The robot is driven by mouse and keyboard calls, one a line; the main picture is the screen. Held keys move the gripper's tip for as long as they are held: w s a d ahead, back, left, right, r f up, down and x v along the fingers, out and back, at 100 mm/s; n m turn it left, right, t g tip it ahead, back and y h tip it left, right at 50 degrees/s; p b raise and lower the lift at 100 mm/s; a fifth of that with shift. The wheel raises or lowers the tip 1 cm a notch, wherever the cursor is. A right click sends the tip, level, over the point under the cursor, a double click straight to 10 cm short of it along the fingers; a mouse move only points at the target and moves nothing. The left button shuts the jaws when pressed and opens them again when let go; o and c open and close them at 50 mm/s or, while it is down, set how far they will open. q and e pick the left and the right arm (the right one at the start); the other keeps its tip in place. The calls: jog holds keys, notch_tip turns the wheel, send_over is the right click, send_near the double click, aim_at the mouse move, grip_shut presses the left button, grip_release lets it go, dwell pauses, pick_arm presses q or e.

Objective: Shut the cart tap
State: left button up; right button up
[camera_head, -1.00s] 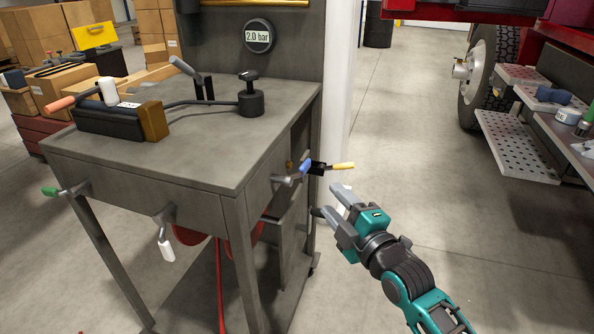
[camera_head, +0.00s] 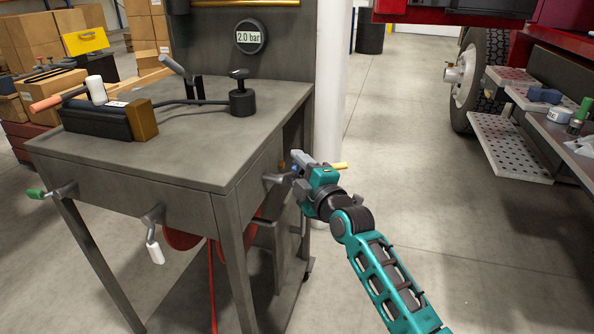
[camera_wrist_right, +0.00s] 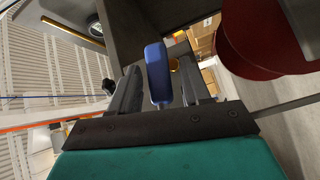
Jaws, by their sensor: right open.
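The grey cart (camera_head: 200,155) carries several handled taps. A green-handled tap (camera_head: 35,194) sticks out at the left and a white-handled tap (camera_head: 156,252) hangs down at the front. A yellow handle (camera_head: 341,166) shows behind my right gripper (camera_head: 299,160), at the cart's right side. In the right wrist view a blue tap handle (camera_wrist_right: 158,72) stands between the open fingers of my right gripper (camera_wrist_right: 157,85). Gaps show beside the handle, so it does not look gripped. In the head view the gripper mostly hides the blue handle. My left gripper is out of view.
A gauge reading 2.0 bar (camera_head: 251,37) is on the cart's upright panel. A red reel (camera_head: 183,238) sits below the cart top. Perforated steps (camera_head: 508,148) and a vehicle wheel (camera_head: 478,80) are at the right. The floor between is clear.

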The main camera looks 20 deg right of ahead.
jog(key=shift+w, duration=0.25)
grip_shut()
dwell(0.3)
